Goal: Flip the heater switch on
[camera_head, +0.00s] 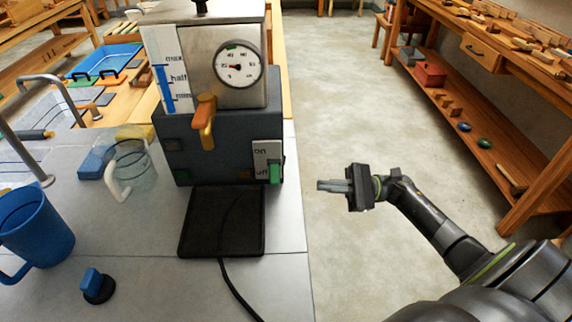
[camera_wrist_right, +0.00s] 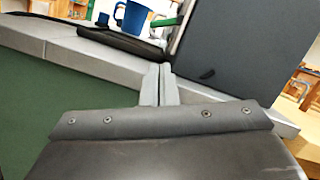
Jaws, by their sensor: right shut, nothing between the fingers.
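The heater (camera_head: 222,140) stands on the grey counter, a dark grey box with a metal tank (camera_head: 208,70) and a round dial (camera_head: 238,67) above. Its green switch (camera_head: 275,173) sits low at the right of the front, by a white label (camera_head: 266,152) with on/off lettering, only partly readable. The switch looks to be at the lower end of the label. My right gripper (camera_head: 322,185) is shut and empty, right of the counter edge and apart from the switch. In the right wrist view its fingers (camera_wrist_right: 159,84) are together, near the dark box side (camera_wrist_right: 235,50). My left gripper is not in view.
An orange tap (camera_head: 205,120) juts from the heater's front above a black tray (camera_head: 222,222) with a dark cable. A glass mug (camera_head: 133,168), blue jug (camera_head: 35,228) and blue-handled black knob (camera_head: 97,286) stand left. Open floor lies right of the counter.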

